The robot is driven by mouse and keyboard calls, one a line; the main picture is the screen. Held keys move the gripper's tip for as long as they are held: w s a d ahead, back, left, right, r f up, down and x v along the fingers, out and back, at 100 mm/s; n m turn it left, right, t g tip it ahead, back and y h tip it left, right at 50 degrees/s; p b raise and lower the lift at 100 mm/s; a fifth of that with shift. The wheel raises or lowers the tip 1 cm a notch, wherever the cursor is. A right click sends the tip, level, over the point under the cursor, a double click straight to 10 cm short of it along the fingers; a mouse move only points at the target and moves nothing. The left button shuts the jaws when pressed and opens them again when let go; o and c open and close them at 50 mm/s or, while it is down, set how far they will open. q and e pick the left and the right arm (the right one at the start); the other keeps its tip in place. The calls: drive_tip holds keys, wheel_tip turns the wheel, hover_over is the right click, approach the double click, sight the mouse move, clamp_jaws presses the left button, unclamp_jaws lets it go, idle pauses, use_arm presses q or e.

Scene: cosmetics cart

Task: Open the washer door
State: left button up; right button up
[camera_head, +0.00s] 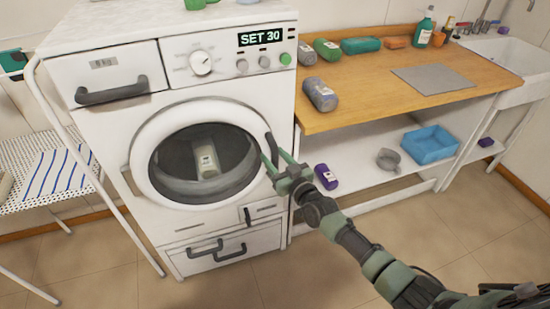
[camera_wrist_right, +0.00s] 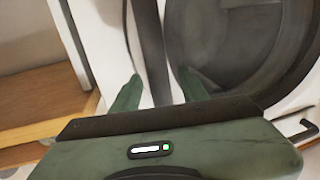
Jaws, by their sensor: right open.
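The white washer (camera_head: 110,150) stands at the left of centre in the head view. Its round door (camera_head: 150,140) looks shut, and a pale bottle (camera_head: 207,161) shows through the glass. The dark door handle (camera_head: 271,149) is on the right of the door rim. My right gripper (camera_head: 272,166) is open at the handle's lower end. In the right wrist view its two green fingertips (camera_wrist_right: 160,88) lie on either side of the dark handle (camera_wrist_right: 152,50). Whether they touch it I cannot tell. My left gripper is not in view.
A wooden worktop (camera_head: 350,102) with several bottles is right of the washer. A blue basin (camera_head: 430,145) and a purple bottle (camera_head: 326,177) are on the shelf below. A white rack (camera_head: 45,170) stands at the left. The tiled floor in front is clear.

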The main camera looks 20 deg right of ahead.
clamp_jaws()
idle(1.4)
